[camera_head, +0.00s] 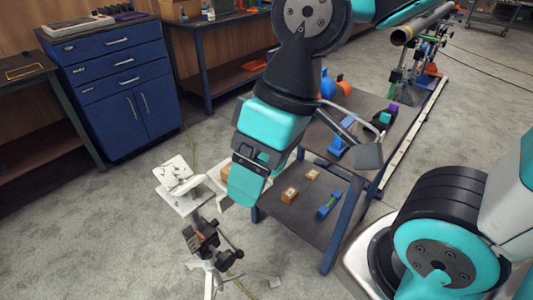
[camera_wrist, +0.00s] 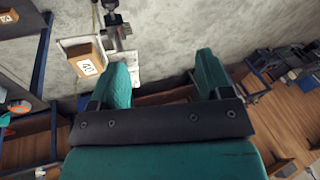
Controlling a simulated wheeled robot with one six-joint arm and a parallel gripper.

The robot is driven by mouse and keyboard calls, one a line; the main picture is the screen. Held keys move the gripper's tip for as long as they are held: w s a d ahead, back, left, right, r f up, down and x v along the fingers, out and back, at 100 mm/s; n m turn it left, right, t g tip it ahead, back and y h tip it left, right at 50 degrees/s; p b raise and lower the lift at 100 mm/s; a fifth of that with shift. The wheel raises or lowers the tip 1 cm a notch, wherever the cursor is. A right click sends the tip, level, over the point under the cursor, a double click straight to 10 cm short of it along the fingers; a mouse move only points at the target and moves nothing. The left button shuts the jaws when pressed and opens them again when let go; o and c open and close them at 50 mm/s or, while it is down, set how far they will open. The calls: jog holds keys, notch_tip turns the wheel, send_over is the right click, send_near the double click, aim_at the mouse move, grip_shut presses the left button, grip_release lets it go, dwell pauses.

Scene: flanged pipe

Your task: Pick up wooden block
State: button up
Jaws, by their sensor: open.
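A wooden block (camera_wrist: 88,60) with a dark marking on its pale face sits on a white plate (camera_wrist: 70,42) in the wrist view, left of my fingers. In the head view, a block (camera_head: 226,173) shows partly behind my gripper (camera_head: 245,188). Two more wooden blocks, one nearer (camera_head: 289,195) and one farther (camera_head: 312,174), rest on the cart's lower shelf. My gripper's fingers are spread in the wrist view (camera_wrist: 162,75), with only floor and background between them. No block is held.
The cart (camera_head: 330,255) with blue legs stands right of my gripper, with a blue tool (camera_head: 329,205) on its lower shelf. A white stand (camera_head: 184,190) is at left. A blue cabinet (camera_head: 115,85) stands behind. Grey floor at front left is clear.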

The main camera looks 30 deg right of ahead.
jog(key=o, duration=0.4)
jog(key=w+d+m+p, duration=0.1)
jog(key=w+m, duration=0.2)
jog(key=w+d+m+p, duration=0.1)
jog(key=w+m, duration=0.2)
jog(key=w, duration=0.1)
jog(key=w+r+m+h, duration=0.1)
jog(key=w+m, duration=0.1)
jog(key=w, duration=0.1)
jog(key=shift+w+d+m+p, duration=0.15)
jog(key=shift+d+m+p, duration=0.25)
jog(key=shift+o, duration=0.2)
jog(key=m+h+p, duration=0.2)
jog(key=m+p, duration=0.2)
jog(key=m, duration=0.7)
send_over(224, 172)
jog(key=d, duration=0.4)
jog(key=shift+g, duration=0.4)
jog(key=f, duration=0.9)
jog(key=s+f, duration=0.1)
jog(key=f, duration=0.4)
jog(key=shift+f, duration=0.3)
jog(key=shift+s+a+f+p, duration=0.1)
jog(key=shift+f+p, duration=0.25)
jog(key=shift+f, duration=1.15)
jog(key=shift+s+a+f+p, duration=0.1)
jog(key=shift+f+p, duration=0.2)
jog(key=shift+f, duration=1.2)
